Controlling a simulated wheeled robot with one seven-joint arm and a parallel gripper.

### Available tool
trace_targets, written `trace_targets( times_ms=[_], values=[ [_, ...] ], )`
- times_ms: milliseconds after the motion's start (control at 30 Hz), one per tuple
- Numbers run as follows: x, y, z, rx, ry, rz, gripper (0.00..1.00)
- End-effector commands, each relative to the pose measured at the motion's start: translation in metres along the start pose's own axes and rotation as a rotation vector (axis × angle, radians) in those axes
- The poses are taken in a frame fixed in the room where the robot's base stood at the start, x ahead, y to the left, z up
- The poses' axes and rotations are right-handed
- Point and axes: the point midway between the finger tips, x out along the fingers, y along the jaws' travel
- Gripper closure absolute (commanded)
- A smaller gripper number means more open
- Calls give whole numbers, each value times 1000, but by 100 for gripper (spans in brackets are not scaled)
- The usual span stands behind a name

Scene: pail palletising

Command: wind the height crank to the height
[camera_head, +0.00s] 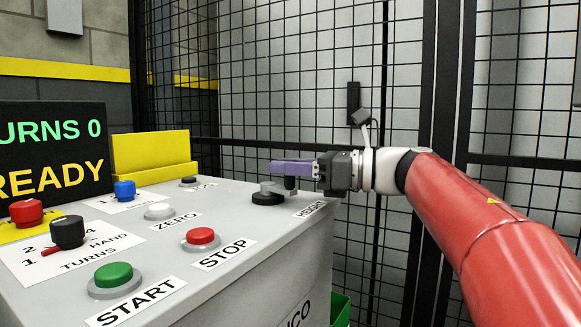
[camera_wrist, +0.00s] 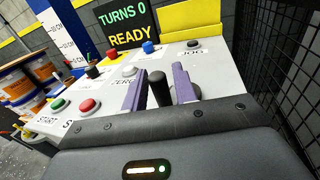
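The height crank is a black round hub (camera_head: 268,198) with a short grey arm, on the grey console top beside the HEIGHT label (camera_head: 310,208). Its upright black handle shows in the wrist view (camera_wrist: 156,92), between the two purple fingers of my gripper (camera_wrist: 158,76). In the head view my gripper (camera_head: 292,167) reaches in from the right, level, over the crank. The fingers stand apart, with a gap visible beside the handle, so the gripper looks open around it. The display (camera_head: 50,150) reads TURNS 0 and READY.
The console top also bears a green START button (camera_head: 114,275), a red STOP button (camera_head: 201,237), a white ZERO button (camera_head: 160,211) and a black selector (camera_head: 67,231). A yellow block (camera_head: 150,153) stands behind. Mesh fencing (camera_head: 290,75) runs close behind the crank.

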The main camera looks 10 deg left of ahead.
Motion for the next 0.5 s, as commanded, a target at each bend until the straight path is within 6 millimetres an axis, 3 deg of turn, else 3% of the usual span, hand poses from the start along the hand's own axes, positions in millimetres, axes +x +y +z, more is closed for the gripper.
trace_targets(
  times_ms=[333, 500],
  values=[
    [-1, 1, 0, 0, 2, 2, 63],
    [-20, 0, 0, -1, 1, -1, 63]
  ],
)
